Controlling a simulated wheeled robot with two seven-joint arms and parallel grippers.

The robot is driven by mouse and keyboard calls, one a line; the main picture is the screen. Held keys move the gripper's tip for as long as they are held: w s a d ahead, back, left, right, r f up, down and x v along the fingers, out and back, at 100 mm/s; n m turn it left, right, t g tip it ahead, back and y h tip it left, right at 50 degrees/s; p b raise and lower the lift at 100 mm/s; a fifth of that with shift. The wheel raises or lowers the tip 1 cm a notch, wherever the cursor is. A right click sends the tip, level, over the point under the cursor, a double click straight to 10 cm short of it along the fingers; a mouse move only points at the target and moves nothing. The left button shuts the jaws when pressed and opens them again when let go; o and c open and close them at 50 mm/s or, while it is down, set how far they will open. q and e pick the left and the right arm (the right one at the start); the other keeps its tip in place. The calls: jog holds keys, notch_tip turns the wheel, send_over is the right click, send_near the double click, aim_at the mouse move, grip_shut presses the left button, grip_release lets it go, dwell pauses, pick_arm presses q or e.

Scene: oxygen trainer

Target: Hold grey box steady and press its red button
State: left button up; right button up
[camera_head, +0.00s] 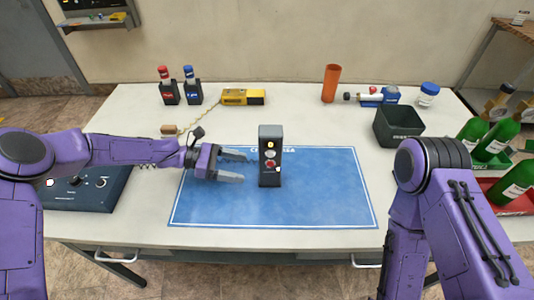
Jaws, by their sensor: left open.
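The grey box (270,157) stands upright on the blue mat (320,195) near the middle of the table. Its front carries a small yellow light or display near the top and round buttons below, one of them reddish (270,166). My left gripper (236,167) is open just left of the box, its fingers pointing right towards it. Nothing is between the fingers, and they look apart from the box. My right arm comes in at the right, bent downward, and its gripper is out of the picture.
Red and blue bottles (167,86), a yellow device (243,97), an orange cylinder (331,83) and a dark bin (398,125) stand behind the mat. A dark control panel (85,190) lies left. The mat's right half is clear.

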aim_at(266, 173)
pick_arm(q)
jog(key=d, duration=0.1)
jog(key=s+d, duration=0.1)
jog(key=d+b, duration=0.1)
jog(key=shift+s+d+f, duration=0.2)
jog(key=shift+s+d, duration=0.05)
jog(key=shift+s, duration=0.1)
jog(key=d, duration=0.1)
jog(key=w+d+f+b, duration=0.1)
jog(key=d+f, duration=0.1)
jog(key=d, duration=0.1)
jog(key=shift+w+f+b, duration=0.1)
jog(key=shift+w+b, duration=0.15)
jog(key=shift+b, duration=0.1)
jog(key=shift+d, duration=0.25)
jog(key=shift+s+d, duration=0.3)
jog(key=shift+d, duration=0.05)
jog(key=shift+w, duration=0.15)
jog(key=shift+c, duration=1)
jog(key=c, duration=0.5)
pick_arm(e)
jog(key=f, duration=0.1)
jog(key=s+f, duration=0.1)
jog(key=f, duration=0.1)
jog(key=shift+s+d+f, duration=0.1)
jog(key=shift+f, duration=0.1)
jog(key=shift+c, duration=0.3)
grip_shut()
